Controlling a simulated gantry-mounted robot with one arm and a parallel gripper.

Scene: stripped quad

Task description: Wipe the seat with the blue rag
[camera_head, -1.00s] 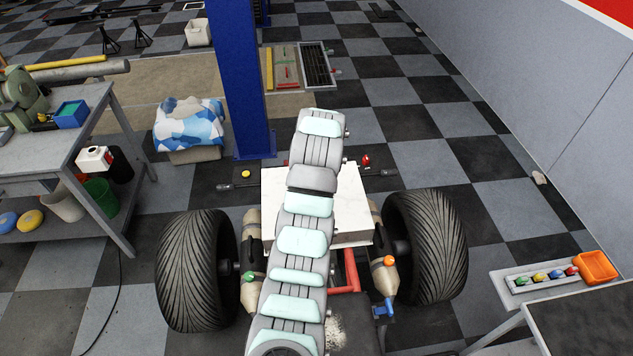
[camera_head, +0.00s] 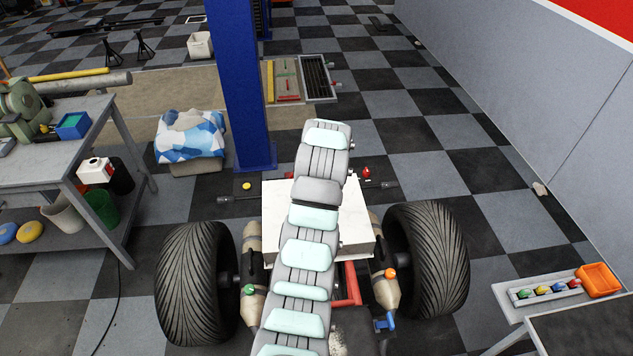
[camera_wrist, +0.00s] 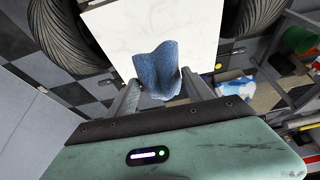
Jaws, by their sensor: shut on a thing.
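In the wrist view my gripper (camera_wrist: 161,88) is shut on the blue rag (camera_wrist: 158,70). The rag stands up creased between the two grey fingers, over the near part of a flat white surface (camera_wrist: 170,28) that looks like the seat. I cannot tell whether the rag touches it. In the head view this white surface (camera_head: 358,212) lies between two big tyres, and my arm crosses over it and covers its middle. My gripper and the rag are hidden behind my arm there.
Tyres stand left (camera_head: 196,285) and right (camera_head: 428,258) of the white surface. A blue post (camera_head: 238,90) rises behind it.

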